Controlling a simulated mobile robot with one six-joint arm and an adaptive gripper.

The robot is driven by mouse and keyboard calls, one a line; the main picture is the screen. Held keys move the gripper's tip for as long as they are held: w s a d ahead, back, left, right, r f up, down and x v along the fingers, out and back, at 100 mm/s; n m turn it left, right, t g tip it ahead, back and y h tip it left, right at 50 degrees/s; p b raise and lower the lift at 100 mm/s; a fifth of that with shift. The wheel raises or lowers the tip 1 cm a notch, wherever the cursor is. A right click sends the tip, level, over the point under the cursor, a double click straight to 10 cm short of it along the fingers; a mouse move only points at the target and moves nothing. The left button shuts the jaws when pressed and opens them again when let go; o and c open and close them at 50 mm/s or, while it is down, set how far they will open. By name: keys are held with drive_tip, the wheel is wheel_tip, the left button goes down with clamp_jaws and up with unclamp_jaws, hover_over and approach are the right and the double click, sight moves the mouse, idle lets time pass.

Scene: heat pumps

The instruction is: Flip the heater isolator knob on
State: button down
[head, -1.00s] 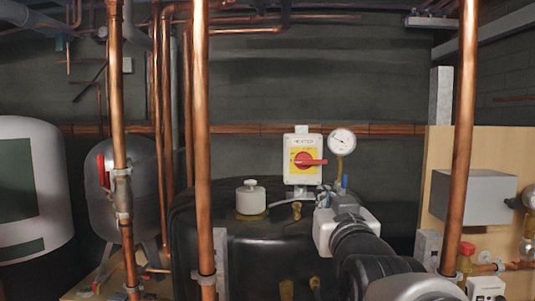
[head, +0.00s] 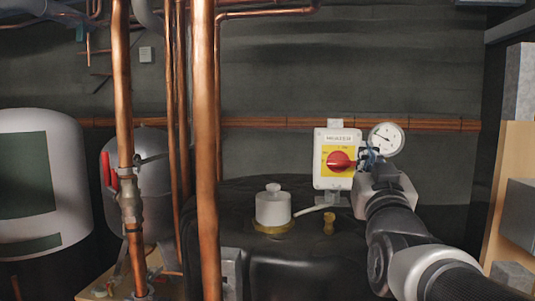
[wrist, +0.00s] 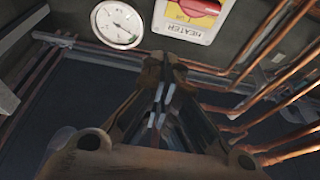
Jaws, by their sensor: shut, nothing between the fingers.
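The heater isolator is a white box with a yellow plate (head: 334,145) and a red rotary knob (head: 339,161). Its handle lies roughly level, pointing right, and its right end is close to my gripper. My gripper (head: 369,158) is at the box's right edge, and I cannot tell whether it touches the knob. In the wrist view my gripper (wrist: 163,92) is shut and empty. The red knob (wrist: 200,8) is at that view's top edge, partly cut off, beyond the fingertips.
A round pressure gauge (head: 386,139) is just above and right of my gripper. A black tank with a white cap (head: 273,207) stands below the isolator. A vertical copper pipe (head: 204,140) stands at left. A horizontal copper pipe (head: 265,122) runs behind.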

wheel_tip(320, 180, up, 3)
drive_tip(key=p, duration=0.3)
hover_over(346, 163)
drive_tip(key=s+d, duration=0.2)
drive_tip(key=f, duration=0.2)
drive_tip(key=shift+s+a+f, duration=0.1)
drive_tip(key=shift+s+f, duration=0.1)
drive_tip(key=shift+f, duration=0.8)
drive_tip(key=shift+s+f+m+h+b, duration=0.15)
drive_tip(key=shift+f+m+h+b, duration=0.15)
drive_tip(key=shift+m+b, duration=0.7)
